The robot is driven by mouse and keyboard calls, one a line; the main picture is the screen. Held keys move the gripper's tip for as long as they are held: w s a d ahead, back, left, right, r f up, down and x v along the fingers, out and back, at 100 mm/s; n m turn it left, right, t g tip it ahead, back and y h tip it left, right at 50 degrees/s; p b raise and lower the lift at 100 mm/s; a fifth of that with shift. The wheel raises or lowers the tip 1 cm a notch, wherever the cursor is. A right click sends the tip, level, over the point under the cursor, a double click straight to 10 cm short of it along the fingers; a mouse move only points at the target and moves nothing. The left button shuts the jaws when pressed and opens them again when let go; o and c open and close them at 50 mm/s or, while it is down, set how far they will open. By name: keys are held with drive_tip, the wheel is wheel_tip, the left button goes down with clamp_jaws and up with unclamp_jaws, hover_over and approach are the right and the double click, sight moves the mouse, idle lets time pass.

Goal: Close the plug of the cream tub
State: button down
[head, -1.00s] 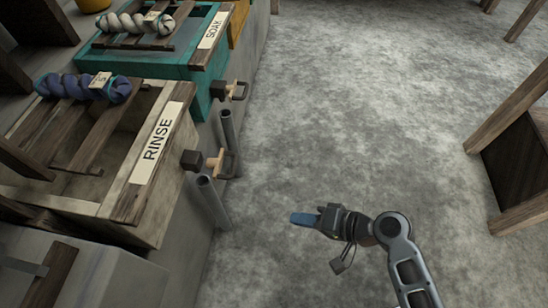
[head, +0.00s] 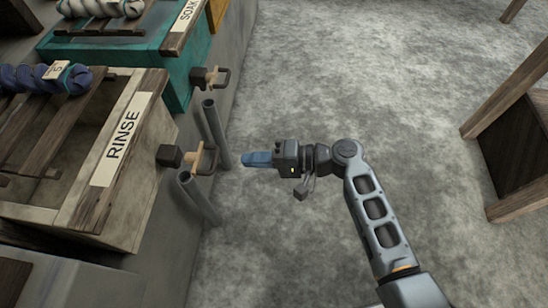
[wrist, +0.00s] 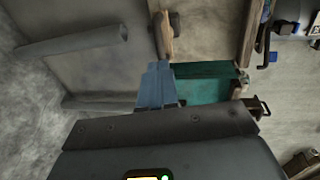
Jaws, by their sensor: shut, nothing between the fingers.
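The cream tub (head: 75,205), labelled RINSE, stands at the left in the head view. Its plug (head: 195,160) juts from the tub's right side, with a dark block, a light wooden piece and a dark loop handle. The plug's wooden piece also shows at the top of the wrist view (wrist: 165,36). My gripper (head: 246,159) is shut and empty, its blue fingers pointing left at the plug's handle with a small gap between. The blue fingers (wrist: 157,72) show just below the wooden piece in the wrist view. I cannot tell how far the plug is pushed in.
Two grey pipes (head: 198,197) (head: 215,133) stand upright on either side of the plug. A teal tub (head: 125,58), labelled SOAK, with a similar plug (head: 208,78), stands behind. A wooden frame (head: 510,125) stands at the right. The grey floor between is clear.

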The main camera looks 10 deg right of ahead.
sight(217, 160)
drive_tip(key=shift+b+x, duration=0.35)
drive_tip(key=shift+x, duration=2.6)
drive_tip(key=b+x, duration=0.1)
drive_tip(key=x, duration=0.2)
drive_tip(key=shift+a+r, duration=0.1)
drive_tip(key=shift+r, duration=0.05)
drive_tip(key=shift+a+r, duration=0.2)
drive_tip(key=shift+r, duration=0.1)
